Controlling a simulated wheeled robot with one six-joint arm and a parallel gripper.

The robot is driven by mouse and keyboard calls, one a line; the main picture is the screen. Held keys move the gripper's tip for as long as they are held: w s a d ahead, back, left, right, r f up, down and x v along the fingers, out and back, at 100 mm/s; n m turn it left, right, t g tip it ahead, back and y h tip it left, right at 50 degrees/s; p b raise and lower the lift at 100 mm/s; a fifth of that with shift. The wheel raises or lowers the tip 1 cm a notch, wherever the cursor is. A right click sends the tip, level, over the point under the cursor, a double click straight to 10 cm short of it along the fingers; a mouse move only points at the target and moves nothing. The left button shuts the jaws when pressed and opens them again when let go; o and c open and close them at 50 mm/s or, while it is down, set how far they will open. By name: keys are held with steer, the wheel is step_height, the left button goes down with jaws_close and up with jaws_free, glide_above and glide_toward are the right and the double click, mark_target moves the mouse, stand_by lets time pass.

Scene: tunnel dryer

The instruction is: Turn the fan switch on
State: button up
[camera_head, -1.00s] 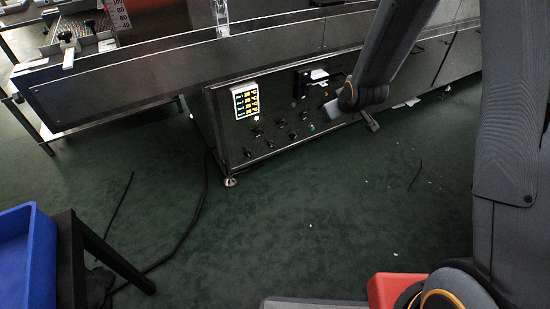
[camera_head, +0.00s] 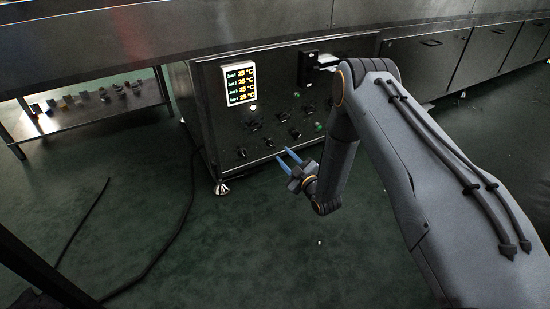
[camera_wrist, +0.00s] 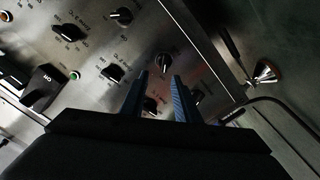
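The control panel (camera_head: 225,135) has several black rotary knobs below a lit display; I cannot read which one is the fan switch. In the wrist view, one black knob (camera_wrist: 163,62) appears just beyond my fingertips. Another knob (camera_wrist: 150,104) shows between the fingers, partly hidden. A larger black switch (camera_wrist: 44,84) with an upside-down ON-like mark sits at the left, near a green light (camera_wrist: 75,76). My gripper (camera_head: 284,151) has two blue fingers, apart and with nothing held, in front of the panel's lower part. Contact with a knob cannot be told.
The display (camera_head: 240,83) reads several 25 °C lines. A metal panel foot (camera_head: 221,188) stands on the green floor. A black cable (camera_head: 178,235) runs across the floor at left. A low shelf (camera_head: 95,110) holds small objects. Floor before the panel is mostly clear.

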mark_target(272, 146)
steer(key=b+x, duration=0.1)
steer(key=x, duration=0.1)
steer(key=b+x, duration=0.2)
steer(key=x, duration=0.1)
steer(key=f+b+x, duration=0.1)
steer(key=x, duration=0.1)
steer(key=shift+w+a, duration=0.15)
steer(key=shift+a, duration=0.3)
jaws_close()
